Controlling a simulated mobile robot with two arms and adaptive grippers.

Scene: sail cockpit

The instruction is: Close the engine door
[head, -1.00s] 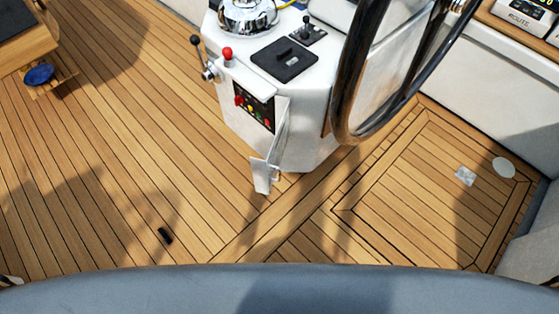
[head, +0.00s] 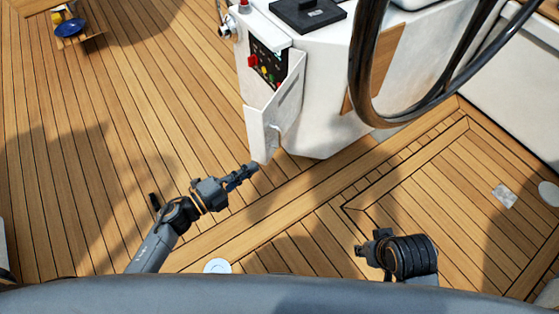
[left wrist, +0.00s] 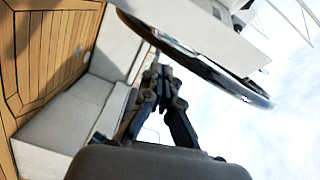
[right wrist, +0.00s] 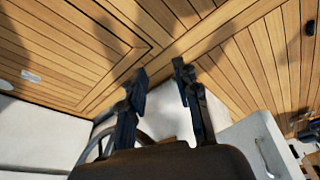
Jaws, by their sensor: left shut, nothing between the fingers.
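The engine door (head: 280,112) is a white panel standing open at the front of the white pedestal (head: 325,105). Behind it the engine panel (head: 268,62) shows red, yellow and green buttons. My left gripper (head: 254,168) is shut and empty, just below the door's lower outer edge in the head view; I cannot tell whether it touches. Its fingertips meet in the left wrist view (left wrist: 160,70). My right gripper (head: 364,248) is lower right of the door, apart from it. In the right wrist view its fingers (right wrist: 159,70) are spread with nothing between them.
The dark steering wheel (head: 361,70) stands right of the door, in front of the pedestal. A small black object (head: 154,200) lies on the teak deck at left. A blue bowl (head: 70,27) is at the far left.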

